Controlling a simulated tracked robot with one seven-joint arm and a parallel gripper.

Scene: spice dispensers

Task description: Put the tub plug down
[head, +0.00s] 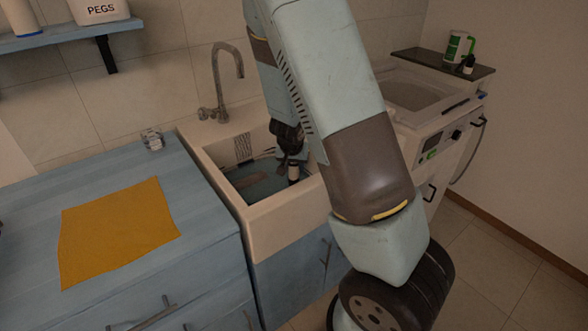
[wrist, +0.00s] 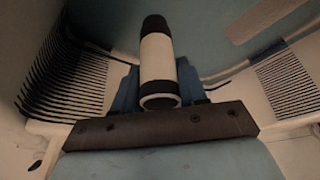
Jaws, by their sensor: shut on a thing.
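The tub plug (wrist: 157,60) appears as a pale upright cylinder with dark ends in the wrist view. It also shows in the head view as a small pale piece with a dark lower end (head: 293,173), inside the sink tub (head: 262,232). My gripper (wrist: 158,82) is shut on the plug, with bluish parts on both sides of it. In the head view my dark gripper (head: 289,148) points down into the tub. I cannot tell whether the plug touches the tub's bottom.
A curved tap (head: 226,62) stands behind the tub. Left is a blue counter with an orange cloth (head: 115,230) and a small metal object (head: 152,139). A washing machine (head: 437,146) is at right. The tub's walls close in around my gripper.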

